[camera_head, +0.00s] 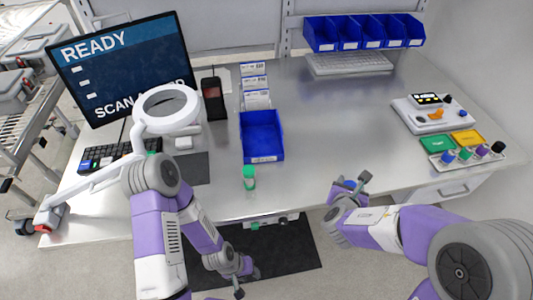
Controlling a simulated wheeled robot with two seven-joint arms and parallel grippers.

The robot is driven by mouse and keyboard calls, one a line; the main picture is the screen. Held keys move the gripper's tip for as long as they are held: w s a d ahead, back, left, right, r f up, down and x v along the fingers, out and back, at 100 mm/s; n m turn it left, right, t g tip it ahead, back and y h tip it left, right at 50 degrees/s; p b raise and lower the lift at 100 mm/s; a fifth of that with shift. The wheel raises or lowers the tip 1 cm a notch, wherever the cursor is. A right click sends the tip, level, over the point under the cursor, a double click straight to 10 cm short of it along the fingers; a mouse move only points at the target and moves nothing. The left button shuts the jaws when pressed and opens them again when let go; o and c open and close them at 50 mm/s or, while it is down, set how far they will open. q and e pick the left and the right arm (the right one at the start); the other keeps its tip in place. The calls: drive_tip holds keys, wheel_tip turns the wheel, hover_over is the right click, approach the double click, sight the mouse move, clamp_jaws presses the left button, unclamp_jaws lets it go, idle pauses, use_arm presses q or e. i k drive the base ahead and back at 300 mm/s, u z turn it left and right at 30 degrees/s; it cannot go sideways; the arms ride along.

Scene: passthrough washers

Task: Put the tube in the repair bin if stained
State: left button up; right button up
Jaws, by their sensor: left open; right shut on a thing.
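A tube with a green cap (249,178) stands upright near the front edge of the table, just in front of a blue open bin (280,152). I cannot make out any stain on it. My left gripper (240,283) hangs low in front of the table, open and away from the tube. My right gripper (352,184) is at the table's front edge, right of the tube, shut on a small blue thing that its fingers partly hide. I cannot tell which bin is the repair bin.
A monitor (120,62) reading READY, a keyboard (100,155) and a white ring lamp (168,92) are at left. A row of blue bins (363,31) is at the back. Green (437,144) and yellow (467,137) pieces lie at right. The table's centre right is clear.

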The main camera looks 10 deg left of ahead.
sight(262, 142)
drive_tip(key=k, duration=0.3)
drive_tip(key=z, duration=1.45)
drive_tip(key=i, duration=0.85)
drive_tip(key=u, duration=3.15)
drive_tip(key=i, duration=0.5)
drive_tip(key=z, duration=0.05)
